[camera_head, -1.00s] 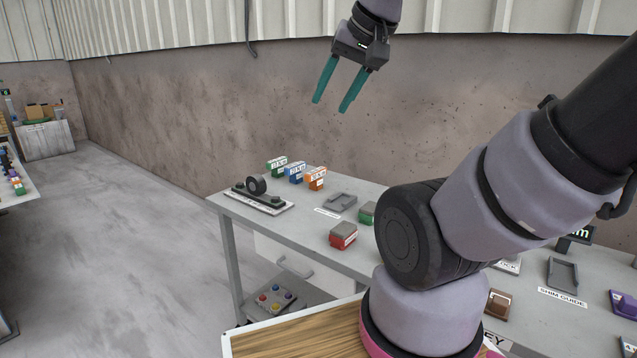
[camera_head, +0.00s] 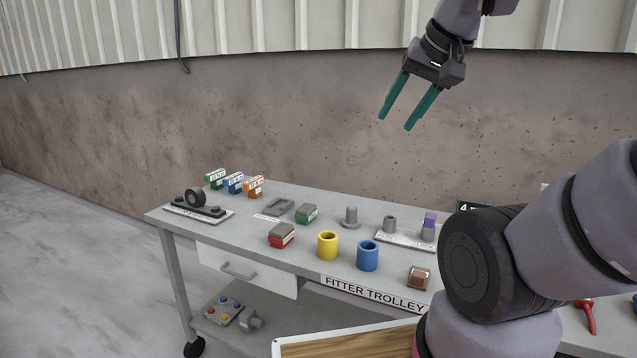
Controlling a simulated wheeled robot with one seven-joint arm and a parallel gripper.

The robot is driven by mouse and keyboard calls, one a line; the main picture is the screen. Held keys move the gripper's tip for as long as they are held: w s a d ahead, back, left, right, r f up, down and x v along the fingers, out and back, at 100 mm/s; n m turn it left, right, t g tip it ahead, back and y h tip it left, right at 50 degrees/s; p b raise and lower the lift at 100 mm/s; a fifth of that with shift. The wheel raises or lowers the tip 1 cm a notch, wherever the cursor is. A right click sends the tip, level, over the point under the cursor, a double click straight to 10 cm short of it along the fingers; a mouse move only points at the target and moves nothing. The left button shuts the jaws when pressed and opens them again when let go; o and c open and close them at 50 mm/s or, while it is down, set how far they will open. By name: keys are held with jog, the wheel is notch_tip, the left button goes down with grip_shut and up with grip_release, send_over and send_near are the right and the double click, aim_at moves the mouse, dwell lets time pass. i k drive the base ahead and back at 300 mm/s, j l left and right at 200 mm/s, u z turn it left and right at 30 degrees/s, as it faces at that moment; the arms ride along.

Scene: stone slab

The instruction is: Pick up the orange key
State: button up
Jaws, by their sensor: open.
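No thing that I can clearly tell as an orange key shows. An orange block with a white label (camera_head: 254,187) stands at the back left of the grey trolley top (camera_head: 290,250), beside a blue labelled block (camera_head: 234,182) and a green one (camera_head: 215,179). I cannot tell whether any of these is a key or holds one. My gripper (camera_head: 408,119) is open and empty, high above the back of the trolley, well up and to the right of the orange block. My arm hides part of the trolley's right side.
On the trolley stand a yellow cup (camera_head: 328,245), a blue cup (camera_head: 367,256), a red block (camera_head: 281,236), a green block (camera_head: 306,214), a grey tray (camera_head: 281,206) and a black fixture with a ring (camera_head: 198,206). A wall (camera_head: 330,120) rises behind. Floor at left is clear.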

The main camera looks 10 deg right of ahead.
aim_at(252, 186)
jog(key=i+j+z, duration=0.15)
jog(key=j+z, duration=0.25)
jog(key=i+j+z, duration=0.1)
jog(key=j+z, duration=0.15)
jog(key=z, duration=0.15)
jog(key=j+z, duration=0.4)
jog(key=i+j, duration=0.1)
jog(key=j, duration=2.7)
jog(key=i+j, duration=0.15)
jog(key=j, duration=1.25)
